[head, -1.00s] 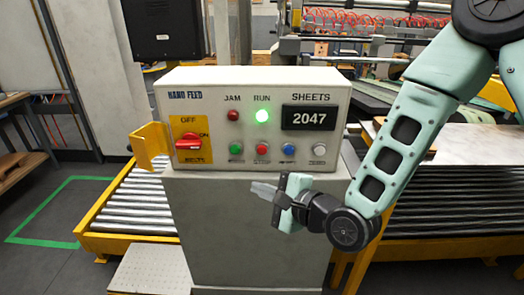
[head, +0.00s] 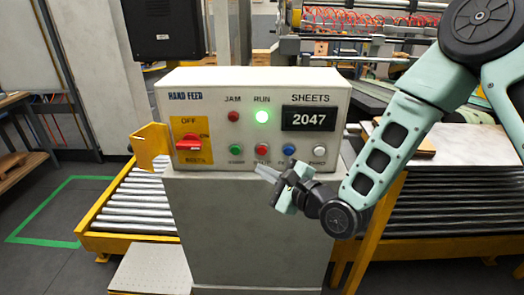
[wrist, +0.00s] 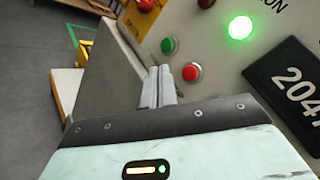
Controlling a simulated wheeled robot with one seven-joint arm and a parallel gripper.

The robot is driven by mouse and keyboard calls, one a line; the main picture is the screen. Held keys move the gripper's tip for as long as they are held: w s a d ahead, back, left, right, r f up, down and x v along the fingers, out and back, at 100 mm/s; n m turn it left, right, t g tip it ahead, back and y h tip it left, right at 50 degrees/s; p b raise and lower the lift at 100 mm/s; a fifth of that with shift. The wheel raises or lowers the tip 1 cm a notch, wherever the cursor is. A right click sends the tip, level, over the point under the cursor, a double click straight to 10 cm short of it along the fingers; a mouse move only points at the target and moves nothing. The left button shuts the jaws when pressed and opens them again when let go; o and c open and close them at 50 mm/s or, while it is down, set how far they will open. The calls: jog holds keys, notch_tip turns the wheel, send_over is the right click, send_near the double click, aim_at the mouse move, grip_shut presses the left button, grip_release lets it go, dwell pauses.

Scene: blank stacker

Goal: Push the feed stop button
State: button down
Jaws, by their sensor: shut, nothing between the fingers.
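The feed stop button is the red push button (head: 262,149) low on the white HAND FEED panel (head: 345,110), between a green button (head: 236,149) and a blue one (head: 289,149). It also shows in the wrist view (wrist: 192,72), just right of my fingertips. My gripper (head: 258,168) is shut and empty. Its tips point up and left and appear just below the red button in the head view. The gap in depth is hard to judge, and I see no clear contact. The label under the button is partly covered by my fingers.
A red rotary switch (head: 189,143) on a yellow plate is at the panel's left. A white button (head: 320,150) is at the right. The green RUN lamp (head: 262,116) is lit; the display (head: 308,118) reads 2047. Roller conveyors (head: 140,195) flank the grey pedestal (head: 230,240).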

aim_at(257, 152)
jog(key=shift+w+d, duration=0.1)
jog(key=shift+w, duration=3.25)
dwell(0.7)
dwell(0.4)
jog(key=shift+s, duration=0.95)
jog(key=shift+s, duration=0.1)
jog(key=s, duration=0.4)
jog(key=shift+s, duration=0.4)
